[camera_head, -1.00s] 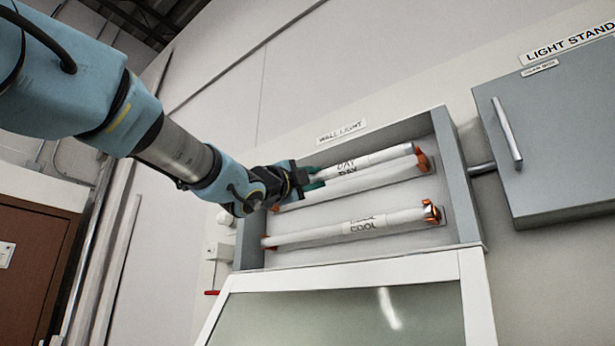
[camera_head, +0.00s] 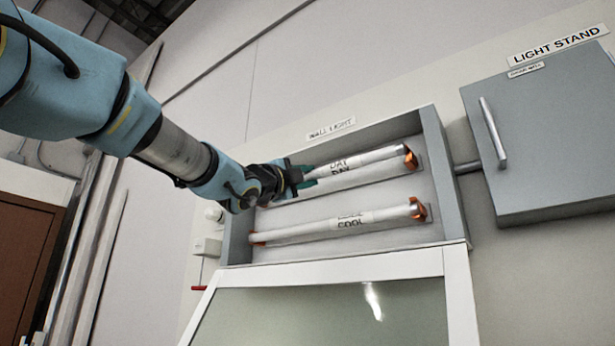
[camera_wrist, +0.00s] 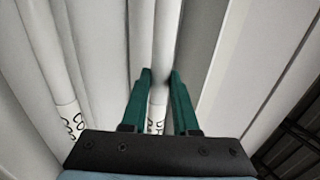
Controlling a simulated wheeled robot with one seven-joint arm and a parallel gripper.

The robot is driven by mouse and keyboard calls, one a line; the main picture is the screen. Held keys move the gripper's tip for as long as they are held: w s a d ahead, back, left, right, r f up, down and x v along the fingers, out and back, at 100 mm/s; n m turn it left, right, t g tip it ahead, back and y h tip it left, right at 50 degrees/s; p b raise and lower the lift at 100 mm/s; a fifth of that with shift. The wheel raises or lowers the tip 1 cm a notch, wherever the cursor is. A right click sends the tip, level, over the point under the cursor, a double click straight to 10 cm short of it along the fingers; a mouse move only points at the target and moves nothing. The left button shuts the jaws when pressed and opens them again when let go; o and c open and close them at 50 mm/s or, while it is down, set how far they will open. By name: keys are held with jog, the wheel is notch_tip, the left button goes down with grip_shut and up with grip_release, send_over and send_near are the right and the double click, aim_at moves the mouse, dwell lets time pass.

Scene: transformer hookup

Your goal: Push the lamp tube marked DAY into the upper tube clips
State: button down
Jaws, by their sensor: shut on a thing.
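The white DAY tube (camera_head: 375,157) lies along the upper row of the open grey wall box. Its right end is at the orange upper right clip (camera_head: 411,160); I cannot tell whether it is seated. The upper left clip is hidden behind my gripper (camera_head: 310,176). My gripper's green fingers are closed around the tube toward its left part. In the wrist view my gripper (camera_wrist: 160,76) straddles the tube (camera_wrist: 158,98), with part of its lettering between the fingers.
The COOL tube (camera_head: 345,225) sits in the lower orange clips; it also shows in the wrist view (camera_wrist: 55,85). The box's right wall (camera_head: 440,170) stands near the clips. A grey LIGHT STAND cabinet (camera_head: 540,140) is to the right. A white-framed glass panel (camera_head: 330,310) lies below.

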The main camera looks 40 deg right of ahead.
jog(key=shift+r+y+p, duration=0.15)
jog(key=shift+y+p, duration=0.35)
jog(key=shift+p, duration=0.7)
dwell(0.3)
jog(key=shift+w+d, duration=0.25)
jog(key=shift+d, duration=0.65)
jog(key=shift+w+d, duration=0.25)
jog(key=shift+d, duration=0.6)
dwell(0.5)
jog(key=c, duration=0.6)
grip_release()
jog(key=shift+a, duration=0.1)
jog(key=shift+s+a+b, duration=0.1)
jog(key=shift+s+a, duration=0.1)
jog(key=shift+a, duration=0.6)
jog(key=shift+s+a+b, duration=0.15)
jog(key=shift+s+a, duration=0.1)
jog(key=shift+a, duration=0.5)
jog(key=shift+s+a+b, duration=0.1)
jog(key=shift+s+a, duration=0.1)
jog(key=shift+a, duration=0.6)
